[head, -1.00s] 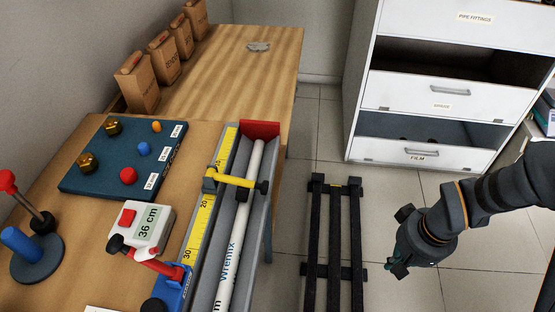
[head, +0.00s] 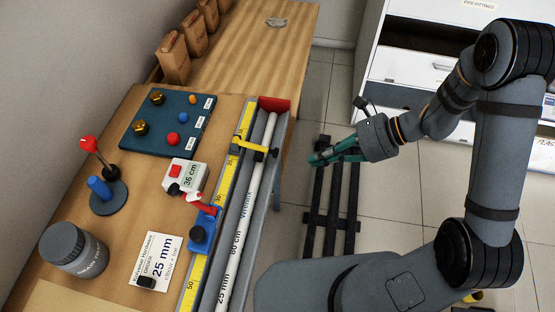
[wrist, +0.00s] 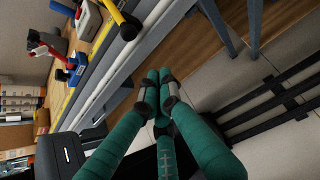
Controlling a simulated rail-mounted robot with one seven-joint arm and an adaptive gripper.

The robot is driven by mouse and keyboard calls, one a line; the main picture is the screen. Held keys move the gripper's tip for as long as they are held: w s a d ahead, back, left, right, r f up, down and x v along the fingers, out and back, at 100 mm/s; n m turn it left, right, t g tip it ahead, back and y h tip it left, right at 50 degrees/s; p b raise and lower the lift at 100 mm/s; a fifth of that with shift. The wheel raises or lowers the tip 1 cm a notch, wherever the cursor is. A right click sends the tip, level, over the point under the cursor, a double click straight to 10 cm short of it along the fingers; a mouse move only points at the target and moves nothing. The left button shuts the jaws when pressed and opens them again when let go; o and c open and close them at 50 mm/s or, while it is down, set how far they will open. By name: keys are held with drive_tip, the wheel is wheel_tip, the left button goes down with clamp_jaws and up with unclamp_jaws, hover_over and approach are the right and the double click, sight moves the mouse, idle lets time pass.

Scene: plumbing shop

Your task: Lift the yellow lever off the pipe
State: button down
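The yellow lever (head: 251,146) lies across the white pipe (head: 244,196) near the far end of the grey trough, with its black knob end (head: 271,152) over the trough's right side. In the wrist view the lever (wrist: 114,13) shows at the top, its black end pointing down towards the right. My gripper (head: 314,158) is in the air to the right of the trough, apart from the lever, its green fingers pointing left. The fingers hold nothing; their tips look a little apart in the head view and run close together in the wrist view (wrist: 158,80).
A yellow ruler (head: 213,222) runs along the trough's left side, with a blue clamp (head: 204,231) and red handle. A black rack (head: 335,200) is on the floor.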

drive_tip(key=shift+a+r, duration=0.15)
drive_tip(key=shift+r, duration=0.1)
